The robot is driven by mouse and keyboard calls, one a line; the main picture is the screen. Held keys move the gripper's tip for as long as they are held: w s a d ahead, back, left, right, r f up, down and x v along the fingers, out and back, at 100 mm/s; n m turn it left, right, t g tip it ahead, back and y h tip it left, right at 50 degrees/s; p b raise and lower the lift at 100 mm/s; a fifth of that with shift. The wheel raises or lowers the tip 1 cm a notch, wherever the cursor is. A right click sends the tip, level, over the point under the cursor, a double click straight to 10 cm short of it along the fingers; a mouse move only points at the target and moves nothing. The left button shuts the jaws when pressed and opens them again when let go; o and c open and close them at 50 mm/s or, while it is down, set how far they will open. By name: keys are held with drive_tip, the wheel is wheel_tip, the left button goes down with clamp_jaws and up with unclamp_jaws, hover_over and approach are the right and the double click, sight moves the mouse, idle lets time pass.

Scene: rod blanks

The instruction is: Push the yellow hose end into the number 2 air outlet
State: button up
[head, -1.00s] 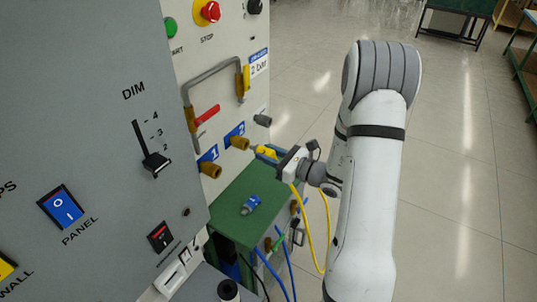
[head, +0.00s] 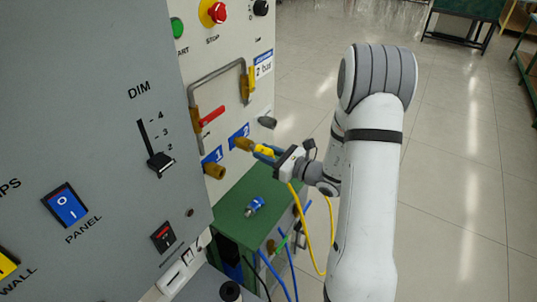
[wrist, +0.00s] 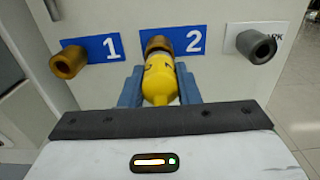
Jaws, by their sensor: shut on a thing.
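The yellow hose end (wrist: 160,80) is between the two blue-grey fingers of my gripper (wrist: 159,84) in the wrist view, and my gripper is shut on it. Its front is at the brass number 2 air outlet (wrist: 158,44), beside the blue label with a 2. The two look in line; I cannot tell how deep the end sits. In the head view the hose end (head: 264,150) meets the outlet (head: 244,144) from the right, with my gripper (head: 268,153) around it. The yellow hose (head: 309,235) hangs down below my gripper.
The brass number 1 outlet (wrist: 69,62) is to the left and a grey outlet (wrist: 257,46) to the right. A blue fitting (head: 254,206) lies on the green surface (head: 235,222) below. Blue hoses (head: 273,275) hang lower. Open floor lies to the right.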

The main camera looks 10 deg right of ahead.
drive_tip(key=shift+w+a, duration=0.4)
drive_tip(key=o, duration=1.1)
drive_tip(key=shift+o, duration=0.2)
drive_tip(key=b+v, duration=0.1)
drive_tip(key=v, duration=0.6)
drive_tip(key=shift+s+d, duration=0.25)
drive_tip(key=shift+s, duration=0.05)
